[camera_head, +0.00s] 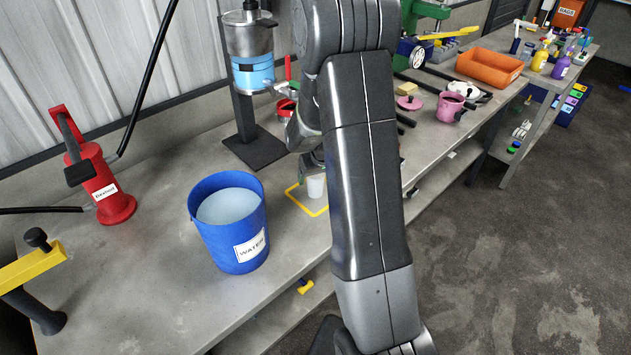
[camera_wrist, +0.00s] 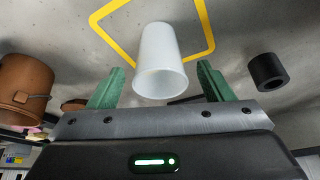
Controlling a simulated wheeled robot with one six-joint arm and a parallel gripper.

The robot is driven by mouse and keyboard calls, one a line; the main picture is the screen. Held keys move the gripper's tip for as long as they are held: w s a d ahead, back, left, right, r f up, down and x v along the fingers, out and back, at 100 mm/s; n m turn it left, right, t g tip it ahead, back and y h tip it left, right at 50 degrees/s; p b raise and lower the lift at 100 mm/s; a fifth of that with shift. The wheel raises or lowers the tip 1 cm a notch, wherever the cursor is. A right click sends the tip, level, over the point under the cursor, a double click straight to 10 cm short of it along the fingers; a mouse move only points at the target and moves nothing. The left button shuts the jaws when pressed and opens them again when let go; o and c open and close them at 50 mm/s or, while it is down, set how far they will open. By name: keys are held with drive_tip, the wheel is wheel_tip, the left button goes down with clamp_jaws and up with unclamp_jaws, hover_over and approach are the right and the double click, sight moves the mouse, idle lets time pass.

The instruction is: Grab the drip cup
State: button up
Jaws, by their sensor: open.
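The drip cup, a small plain white cup, stands on the grey workbench (camera_head: 165,290) at the yellow outlined square (camera_head: 322,212); in the head view the cup (camera_head: 317,189) is partly hidden by my arm. My gripper (camera_head: 311,165) is beside the cup, mostly covered by my arm in the head view. In the wrist view my gripper (camera_wrist: 160,82) has its two green fingers apart. The white cup (camera_wrist: 158,55) shows between and beyond them, with a gap on each side. I cannot tell how far the fingers reach along it.
A blue water bucket (camera_head: 228,225) stands left of the square. The column stand (camera_head: 245,115) is behind, with a blue-filled vessel (camera_head: 253,72). A red canister (camera_head: 102,185) stands at left. In the wrist view, a brown pot (camera_wrist: 27,90) and dark ring (camera_wrist: 267,72) flank the cup.

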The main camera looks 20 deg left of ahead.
drive_tip(key=shift+w+a+f, duration=0.1)
drive_tip(key=shift+w+a, duration=0.15)
drive_tip(key=shift+p+x, duration=0.4)
drive_tip(key=shift+x, duration=2)
drive_tip(key=c, duration=1)
